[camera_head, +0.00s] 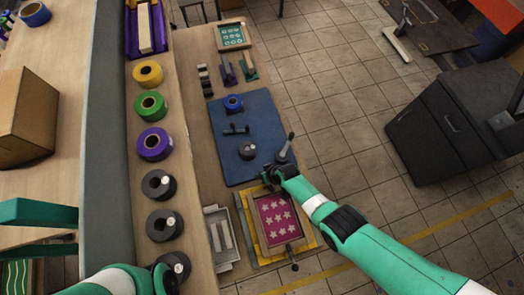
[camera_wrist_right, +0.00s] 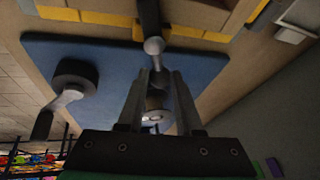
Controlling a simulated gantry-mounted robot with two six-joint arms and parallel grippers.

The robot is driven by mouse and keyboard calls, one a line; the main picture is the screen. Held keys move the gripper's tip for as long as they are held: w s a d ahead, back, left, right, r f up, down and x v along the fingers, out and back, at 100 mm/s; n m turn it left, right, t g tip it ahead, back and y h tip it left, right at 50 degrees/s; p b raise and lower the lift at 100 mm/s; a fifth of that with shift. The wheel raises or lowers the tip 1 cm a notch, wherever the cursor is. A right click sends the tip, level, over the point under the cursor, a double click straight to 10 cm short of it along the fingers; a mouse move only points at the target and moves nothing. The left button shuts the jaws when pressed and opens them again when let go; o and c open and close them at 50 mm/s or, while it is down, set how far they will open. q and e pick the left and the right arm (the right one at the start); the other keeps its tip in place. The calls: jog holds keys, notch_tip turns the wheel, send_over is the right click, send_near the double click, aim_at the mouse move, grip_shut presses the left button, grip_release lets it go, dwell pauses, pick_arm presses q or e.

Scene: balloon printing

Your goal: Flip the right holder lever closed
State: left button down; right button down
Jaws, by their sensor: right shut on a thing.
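The printing frame (camera_head: 262,238) holds a pink sheet with white stars (camera_head: 278,217) and lies at the near end of the table. A dark holder lever with a ball knob (camera_wrist_right: 153,45) reaches from the frame's far edge in the right wrist view. A similar lever with a knob (camera_head: 295,267) shows at the frame's near edge. My right gripper (camera_head: 270,177) is at the frame's far edge; its fingers (camera_wrist_right: 160,78) are closed around the lever's end, partly hidden. My left arm shows at the lower left; its gripper (camera_head: 163,280) is partly cut off and its jaws are unclear.
Several tape rolls line the left shelf, including a purple one (camera_head: 154,145). A grey tray (camera_head: 220,250) stands left of the frame.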

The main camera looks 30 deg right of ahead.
jog(key=shift+s+d+f+m+h, duration=0.1)
jog(key=shift+d+m+h, duration=0.3)
jog(key=shift+m, duration=0.65)
jog(key=shift+d+m+h, duration=0.3)
jog(key=shift+m+h, duration=0.2)
jog(key=shift+m, duration=0.55)
jog(key=c, duration=0.6)
grip_release()
